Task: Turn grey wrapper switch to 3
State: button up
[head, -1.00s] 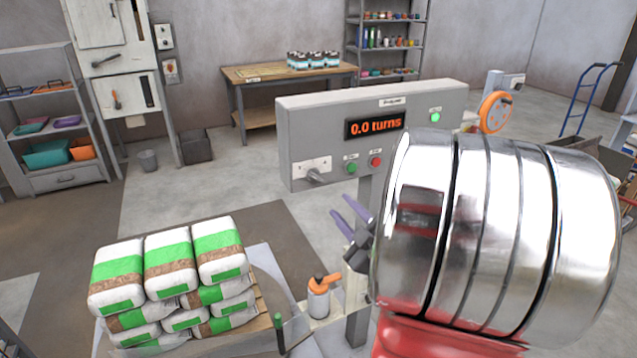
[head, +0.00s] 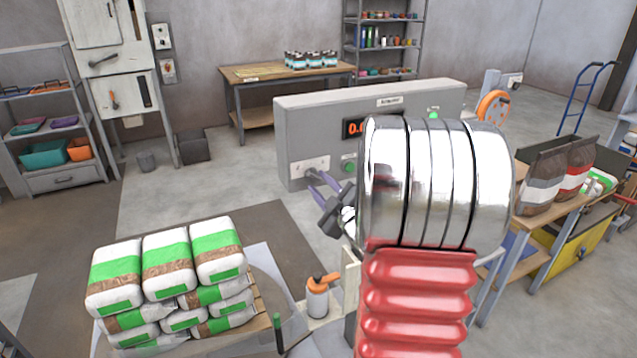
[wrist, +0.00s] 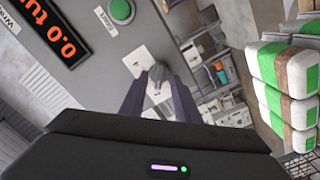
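The grey wrapper switch (head: 313,178) sits on a white plate (head: 303,165) at the lower left of the grey control panel (head: 300,125). In the wrist view the switch (wrist: 155,76) shows beyond and between my purple fingers. My gripper (head: 319,183) is open and empty in front of the switch, with its fingers pointing at it; it also shows in the wrist view (wrist: 158,92). I cannot tell whether the fingers touch the knob. The plate's markings are too small to read. The orange display (wrist: 57,40) reads 0.0 and partly shows "turns".
A green button (head: 348,167) is beside the switch; it is large in the wrist view (wrist: 121,10). Stacked bags (head: 165,265) and an orange-topped bottle (head: 318,295) stand below. A wooden table (head: 290,80) stands behind.

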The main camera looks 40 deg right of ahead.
jog(key=shift+x, duration=1)
jog(key=shift+c, duration=0.6)
grip_shut()
